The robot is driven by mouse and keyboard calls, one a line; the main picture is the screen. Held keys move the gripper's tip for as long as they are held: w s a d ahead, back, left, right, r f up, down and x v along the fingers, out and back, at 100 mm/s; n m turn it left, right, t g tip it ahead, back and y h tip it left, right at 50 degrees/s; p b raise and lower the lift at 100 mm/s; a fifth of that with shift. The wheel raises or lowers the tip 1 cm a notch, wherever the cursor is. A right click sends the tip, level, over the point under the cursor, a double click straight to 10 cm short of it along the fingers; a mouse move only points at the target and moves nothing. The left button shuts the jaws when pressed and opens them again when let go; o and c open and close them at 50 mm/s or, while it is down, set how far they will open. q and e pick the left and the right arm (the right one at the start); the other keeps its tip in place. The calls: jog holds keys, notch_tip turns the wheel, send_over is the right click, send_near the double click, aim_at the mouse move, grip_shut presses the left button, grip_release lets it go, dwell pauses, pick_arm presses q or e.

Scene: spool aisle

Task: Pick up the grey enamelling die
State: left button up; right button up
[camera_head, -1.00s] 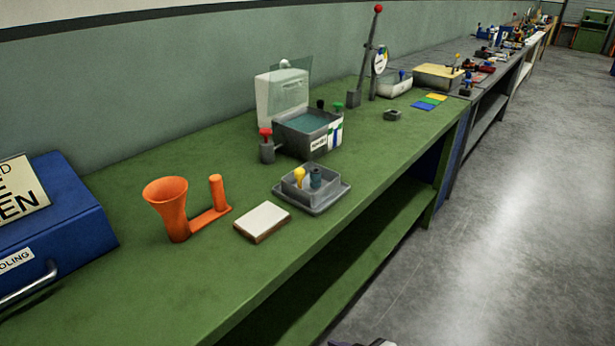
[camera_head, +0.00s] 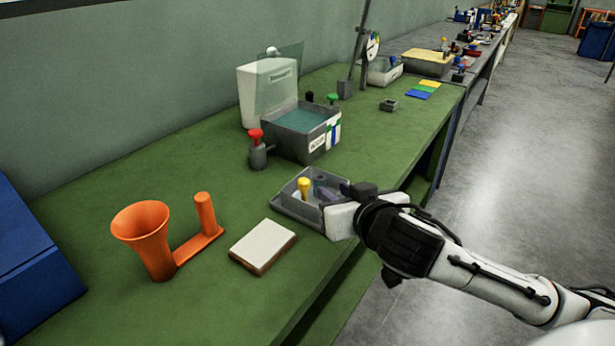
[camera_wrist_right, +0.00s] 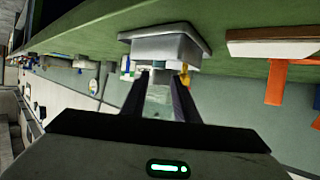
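The grey tray (camera_head: 283,203) stands near the bench's front edge with a square holder in it. A yellow-knobbed die (camera_head: 304,186) stands upright in the holder. The grey die (camera_head: 319,181) is beside it, to the right, mostly hidden by my right gripper. My right gripper (camera_head: 328,190) reaches over the tray from the right, its fingers around or beside the grey die. In the right wrist view my right gripper (camera_wrist_right: 160,95) shows two dark fingers apart, pointing at the upside-down tray (camera_wrist_right: 165,45); contact with the die cannot be told. My left gripper is not in view.
An orange funnel-shaped piece (camera_head: 145,235) and a white-topped block (camera_head: 263,243) are left of the tray. Behind are a red-knobbed die (camera_head: 257,152) and a grey box (camera_head: 300,130) with an open lid. Green bench (camera_head: 215,165) is clear between them.

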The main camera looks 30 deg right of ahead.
aim_at(320, 178)
jog(key=x, duration=0.4)
jog(key=shift+r+x, duration=0.15)
jog(key=shift+x, duration=1.15)
jog(key=shift+r+x, duration=0.2)
jog(key=shift+x, duration=1.1)
jog(key=shift+d, duration=0.15)
grip_shut()
jog(key=shift+w+r, duration=0.1)
